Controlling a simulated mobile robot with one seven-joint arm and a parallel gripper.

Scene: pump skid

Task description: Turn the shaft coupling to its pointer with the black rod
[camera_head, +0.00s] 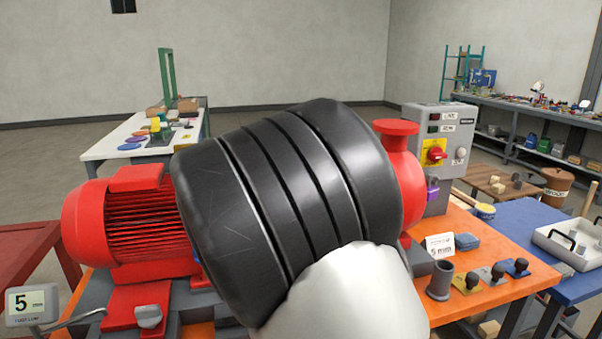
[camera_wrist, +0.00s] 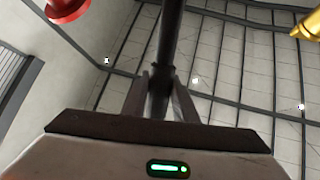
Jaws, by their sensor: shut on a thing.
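My gripper (camera_wrist: 160,92) is shut on the black rod (camera_wrist: 171,35) in the wrist view. The rod runs up between the fingers and out of the top of the picture; its far end is out of view. The shaft coupling and its pointer do not show: in the head view my own arm covers the middle, between the red motor (camera_head: 125,222) and the red pump (camera_head: 406,175). My gripper and the rod cannot be seen in the head view. The wrist view looks towards walls and ceiling, so what the rod touches cannot be told.
A grey control box (camera_head: 455,120) with a red-and-yellow switch stands behind the pump. A "5 mm" card (camera_head: 440,246), a dark cup (camera_head: 440,280) and several knobbed blocks sit on the orange skid (camera_head: 540,275). A red flange (camera_wrist: 66,8) and a brass part (camera_wrist: 307,26) edge the wrist view.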

